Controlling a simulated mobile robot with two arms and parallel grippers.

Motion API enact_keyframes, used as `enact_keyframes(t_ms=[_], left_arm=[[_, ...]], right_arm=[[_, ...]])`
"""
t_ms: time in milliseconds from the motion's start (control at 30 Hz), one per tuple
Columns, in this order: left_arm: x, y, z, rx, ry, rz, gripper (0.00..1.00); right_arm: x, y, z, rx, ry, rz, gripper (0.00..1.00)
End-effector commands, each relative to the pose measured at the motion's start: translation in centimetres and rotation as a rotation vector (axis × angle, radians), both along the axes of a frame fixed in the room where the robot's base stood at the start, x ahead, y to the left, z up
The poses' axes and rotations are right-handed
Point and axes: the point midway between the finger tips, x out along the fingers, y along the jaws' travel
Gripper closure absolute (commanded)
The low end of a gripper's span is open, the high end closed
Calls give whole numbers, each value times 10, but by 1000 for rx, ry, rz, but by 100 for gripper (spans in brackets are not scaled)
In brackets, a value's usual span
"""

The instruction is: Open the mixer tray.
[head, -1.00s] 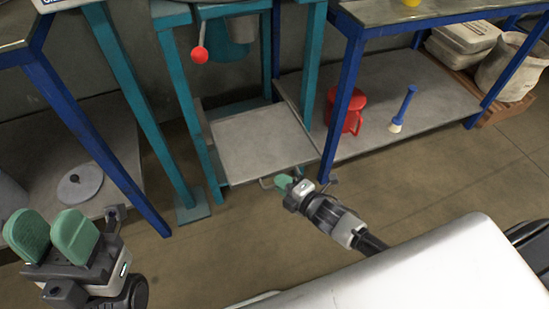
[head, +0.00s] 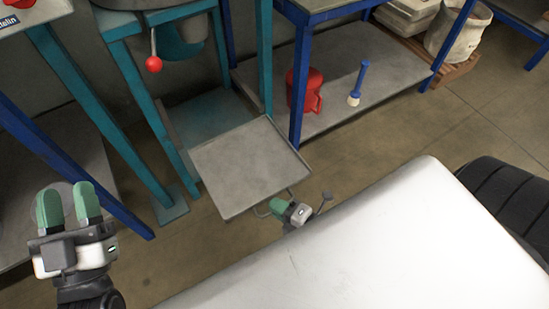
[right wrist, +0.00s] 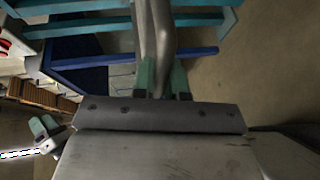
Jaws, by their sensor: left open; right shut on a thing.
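The mixer tray (head: 250,165) is a flat grey square panel with a raised rim, in the teal mixer frame in the head view. It sticks out well past the frame's front legs, with teal floor of the frame bare behind it. My right gripper (head: 281,204) is at the wire handle (head: 262,211) on the tray's front edge and is shut on it. In the right wrist view a grey bar (right wrist: 163,40) runs between the green fingers of this gripper (right wrist: 163,80). My left gripper (head: 68,204) is open and empty at the lower left, apart from the tray.
A blue-legged shelf (head: 340,75) right of the mixer holds a red container (head: 303,91) and a blue brush (head: 359,83). A blue table leg (head: 75,165) stands at left. My white base fills the lower right. Floor (head: 190,260) is clear before the mixer.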

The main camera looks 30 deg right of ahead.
Motion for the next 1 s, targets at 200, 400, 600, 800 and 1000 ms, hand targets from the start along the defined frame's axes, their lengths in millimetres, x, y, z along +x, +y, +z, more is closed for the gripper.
enact_keyframes(t_ms=[200, 400, 600, 800, 1000], left_arm=[[0, 0, -1, 2, 5, 0, 57], [0, 0, -1, 2, 4, 0, 57], [0, 0, -1, 1, 3, 0, 57], [0, 0, -1, 1, 3, 0, 57], [1, 0, 0, 3, 12, 0, 57]], right_arm=[[-1, 0, -1, 0, 1, 0, 100], [-1, 0, -1, 0, 1, 0, 77], [-1, 0, 0, 0, 1, 0, 63], [0, 0, 0, 0, 0, 0, 63], [-4, -2, 1, 0, 1, 0, 63]])
